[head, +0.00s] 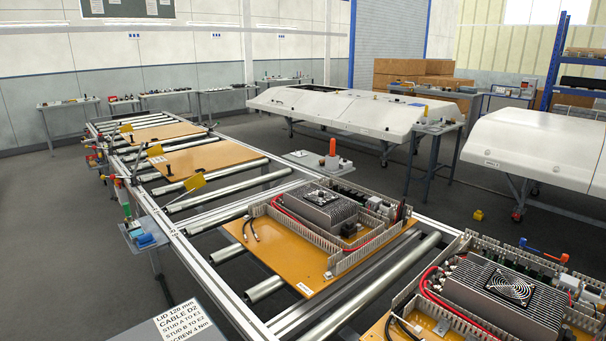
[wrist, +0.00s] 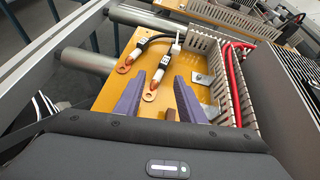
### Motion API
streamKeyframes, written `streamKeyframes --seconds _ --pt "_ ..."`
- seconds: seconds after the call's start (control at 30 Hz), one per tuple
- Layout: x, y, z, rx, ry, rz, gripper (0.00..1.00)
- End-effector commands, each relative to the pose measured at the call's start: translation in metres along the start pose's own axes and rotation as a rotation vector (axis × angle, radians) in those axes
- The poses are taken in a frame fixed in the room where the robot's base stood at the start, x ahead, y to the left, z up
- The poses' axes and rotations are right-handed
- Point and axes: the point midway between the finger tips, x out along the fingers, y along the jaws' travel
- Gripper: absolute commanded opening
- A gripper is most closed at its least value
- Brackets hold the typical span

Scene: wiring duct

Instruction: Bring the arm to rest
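My gripper (wrist: 160,82) shows in the wrist view as two purple fingers standing apart, open, with nothing held between them. Beyond and between the fingertips are two black cables with copper ring lugs, one lug (wrist: 125,68) to the left and one lug (wrist: 149,96) nearer the middle. They lie over an orange-brown board (wrist: 112,92); I cannot tell whether the fingers touch anything. A small brown block (wrist: 170,115) shows between the fingers. My arm and gripper do not show in the head view.
Slotted wiring duct (wrist: 222,80) and a red cable (wrist: 232,68) stand close right of the fingers. In the head view, a board with a finned unit (head: 320,205) sits on the roller conveyor (head: 265,290), and another finned unit (head: 505,290) is nearer. A lettered sign (head: 183,325) stands in front.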

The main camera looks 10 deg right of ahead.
Motion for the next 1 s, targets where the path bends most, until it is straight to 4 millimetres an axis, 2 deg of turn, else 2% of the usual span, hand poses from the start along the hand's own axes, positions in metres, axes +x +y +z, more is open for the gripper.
streamKeyframes --seconds 0.13,0.33,0.7,1.0 --pt "-0.001 0.032 -0.012 -0.08 0.069 0.082 0.36" --pt "-0.003 0.068 -0.004 -0.238 0.16 0.204 0.36" --pt "-0.009 0.125 0.041 -0.618 0.316 0.452 0.36" --pt "-0.015 0.161 0.08 -0.93 0.417 0.624 0.36"
